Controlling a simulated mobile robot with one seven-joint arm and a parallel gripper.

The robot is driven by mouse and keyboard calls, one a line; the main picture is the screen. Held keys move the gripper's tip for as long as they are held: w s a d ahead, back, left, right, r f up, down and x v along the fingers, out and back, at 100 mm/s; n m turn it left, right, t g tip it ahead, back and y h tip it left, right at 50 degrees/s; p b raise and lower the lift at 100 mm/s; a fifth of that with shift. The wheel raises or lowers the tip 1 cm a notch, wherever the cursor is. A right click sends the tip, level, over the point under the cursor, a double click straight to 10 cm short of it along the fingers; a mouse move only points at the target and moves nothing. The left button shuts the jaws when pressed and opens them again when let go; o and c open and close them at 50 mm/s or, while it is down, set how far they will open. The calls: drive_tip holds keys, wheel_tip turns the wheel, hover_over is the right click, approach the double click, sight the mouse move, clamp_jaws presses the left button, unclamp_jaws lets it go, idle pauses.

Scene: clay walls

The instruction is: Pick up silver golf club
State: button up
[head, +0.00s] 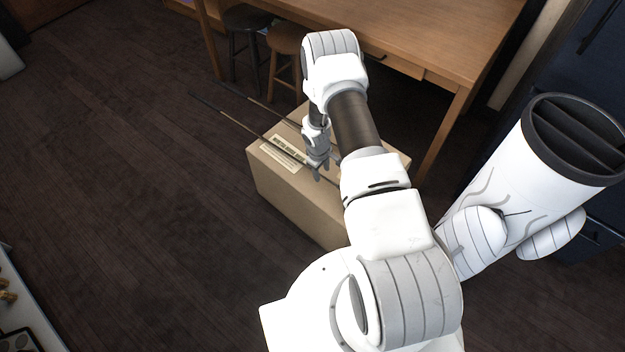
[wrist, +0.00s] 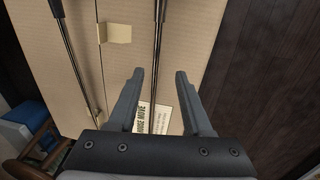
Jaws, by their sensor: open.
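Two long thin golf clubs lie across the top of a cardboard box (head: 295,206), their shafts sticking out past its far left edge. The nearer shaft (head: 234,121) runs toward my gripper (head: 318,172), which points down just over the box top. In the wrist view, my gripper (wrist: 159,75) is open, with this dark, shiny shaft (wrist: 157,50) between its two fingers and apart from both. The other shaft (wrist: 73,60) lies to the left, outside the fingers. I cannot tell from colour which club is the silver one; the club heads are not clearly visible.
A wooden table (head: 430,40) stands behind the box, with two stools (head: 247,20) at its left. A white bin-like cylinder (head: 487,190) is at the right. Dark wooden floor (head: 130,170) is clear on the left. A printed label (head: 283,155) is on the box.

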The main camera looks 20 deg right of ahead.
sight(324, 177)
drive_tip(key=f, duration=0.2)
drive_tip(key=d+f+b, duration=0.1)
drive_tip(key=f, duration=0.1)
drive_tip(key=f+b, duration=0.1)
drive_tip(key=shift+w+d+f, duration=0.15)
drive_tip(key=shift+w+f, duration=0.2)
drive_tip(key=shift+f, duration=0.05)
clamp_jaws()
idle(1.1)
